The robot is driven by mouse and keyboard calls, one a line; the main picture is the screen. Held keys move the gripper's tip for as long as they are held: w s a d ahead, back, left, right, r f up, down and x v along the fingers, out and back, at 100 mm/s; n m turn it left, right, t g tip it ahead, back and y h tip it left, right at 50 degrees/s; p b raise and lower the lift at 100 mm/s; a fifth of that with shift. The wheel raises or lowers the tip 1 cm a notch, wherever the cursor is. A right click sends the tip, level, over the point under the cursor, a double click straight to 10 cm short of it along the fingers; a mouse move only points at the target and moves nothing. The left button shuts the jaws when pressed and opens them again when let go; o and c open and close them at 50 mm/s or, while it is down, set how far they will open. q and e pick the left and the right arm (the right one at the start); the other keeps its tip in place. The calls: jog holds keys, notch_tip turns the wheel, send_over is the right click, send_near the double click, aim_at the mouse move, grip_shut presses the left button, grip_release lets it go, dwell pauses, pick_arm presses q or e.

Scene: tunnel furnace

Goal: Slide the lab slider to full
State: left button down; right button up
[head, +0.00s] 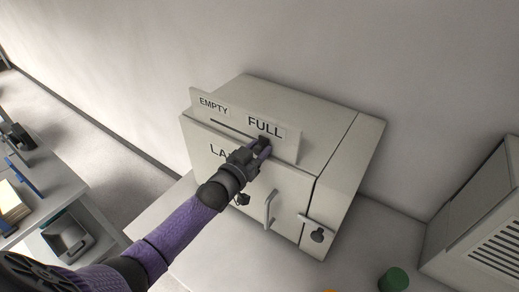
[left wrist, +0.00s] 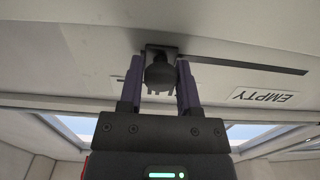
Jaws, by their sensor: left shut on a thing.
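The lab slider has a dark knob (left wrist: 160,72), which sits at the right end of its slot, just below the FULL label (head: 265,127) in the head view. The slot (left wrist: 250,65) runs from the knob toward the EMPTY label (left wrist: 263,97). The slider panel (head: 225,111) stands upright along the front of the pale lab box (head: 290,100). My left gripper (head: 262,149) is shut on the knob, with one finger on each side of it in the left wrist view (left wrist: 160,82). In the head view the gripper partly hides the knob and the lettering on the box front. My right gripper is not in view.
A door handle (head: 269,209) and a latch with a dark knob (head: 317,235) are on the box front. A green cylinder (head: 394,279) stands on the pale counter (head: 350,262). A vented unit (head: 480,225) is at the right. A shelf (head: 75,190) with items is at the left.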

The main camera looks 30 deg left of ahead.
pick_arm(q)
jog(key=shift+d+f, duration=0.1)
jog(key=c, duration=0.6)
grip_release()
jog(key=shift+o, duration=1.2)
jog(key=shift+d, duration=0.2)
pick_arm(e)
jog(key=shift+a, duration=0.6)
pick_arm(q)
jog(key=shift+a, duration=0.1)
jog(key=shift+s, duration=0.15)
jog(key=s+a, duration=0.1)
jog(key=s, duration=0.8)
jog(key=shift+s+a, duration=0.2)
jog(key=shift+s, duration=0.1)
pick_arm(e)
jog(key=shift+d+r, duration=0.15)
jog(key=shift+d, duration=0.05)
